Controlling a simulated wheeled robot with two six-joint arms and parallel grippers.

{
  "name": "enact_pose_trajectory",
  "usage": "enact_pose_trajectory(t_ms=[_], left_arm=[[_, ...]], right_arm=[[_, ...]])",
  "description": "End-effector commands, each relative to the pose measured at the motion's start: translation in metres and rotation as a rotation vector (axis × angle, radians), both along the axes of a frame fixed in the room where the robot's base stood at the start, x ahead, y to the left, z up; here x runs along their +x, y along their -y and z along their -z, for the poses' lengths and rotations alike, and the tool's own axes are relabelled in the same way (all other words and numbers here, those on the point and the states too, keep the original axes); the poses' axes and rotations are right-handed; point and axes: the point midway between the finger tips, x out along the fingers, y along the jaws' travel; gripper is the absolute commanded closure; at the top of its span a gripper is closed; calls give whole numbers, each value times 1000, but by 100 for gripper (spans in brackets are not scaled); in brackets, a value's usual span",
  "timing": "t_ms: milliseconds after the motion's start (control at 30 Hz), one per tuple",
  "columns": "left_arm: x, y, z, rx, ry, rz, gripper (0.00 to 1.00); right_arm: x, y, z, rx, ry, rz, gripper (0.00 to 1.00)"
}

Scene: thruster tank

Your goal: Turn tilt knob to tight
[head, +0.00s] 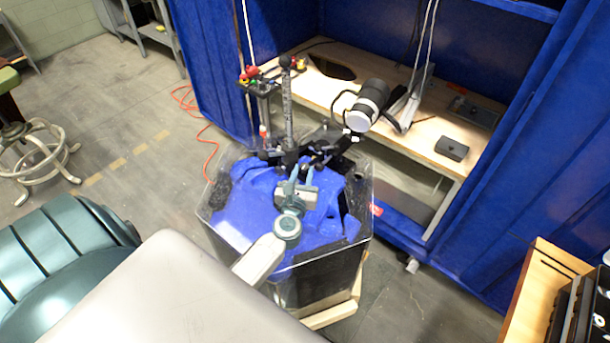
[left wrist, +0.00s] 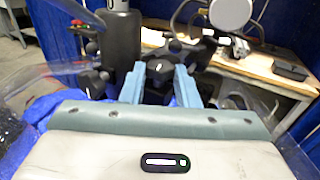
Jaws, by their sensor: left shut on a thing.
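My left gripper (head: 302,175) reaches over the clear tank from the front, at the black fittings at the foot of the upright post (head: 287,105). In the left wrist view its two blue fingers (left wrist: 160,82) stand on either side of a black knob with a white mark (left wrist: 157,68), shut on it. I take this for the tilt knob; no label is readable. The white mark is slightly slanted. The fingers hide part of the knob's sides. Another black knob (left wrist: 93,80) with a white mark is to the left, apart from the fingers. My right gripper is not in view.
The clear tank (head: 213,228) is lined with blue cloth (head: 250,205). A black and white lamp-like cylinder (head: 366,104) juts out to the right of the post. A wooden bench (head: 415,132) with a small black box (head: 452,149) stands behind. Blue curtains (head: 560,150) hang at right.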

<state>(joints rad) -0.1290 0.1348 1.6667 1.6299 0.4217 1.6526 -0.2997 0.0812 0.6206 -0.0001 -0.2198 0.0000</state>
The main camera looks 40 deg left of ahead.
Motion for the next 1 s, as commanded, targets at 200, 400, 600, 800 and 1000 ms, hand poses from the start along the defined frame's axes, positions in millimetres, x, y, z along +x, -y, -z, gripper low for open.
enact_pose_trajectory(t_ms=[200, 400, 600, 800, 1000], left_arm=[[-1, -5, 2, 3, 0, 146, 95], [-2, -6, 2, 2, -1, 232, 95], [-2, -7, 1, 0, 1, 272, 95], [-2, -7, 0, 0, 0, 280, 95], [-2, -7, 0, 0, 1, 279, 95]], right_arm=[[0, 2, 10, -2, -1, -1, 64], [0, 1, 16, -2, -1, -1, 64], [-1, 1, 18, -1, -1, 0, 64], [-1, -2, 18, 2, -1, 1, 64], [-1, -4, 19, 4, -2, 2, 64]])
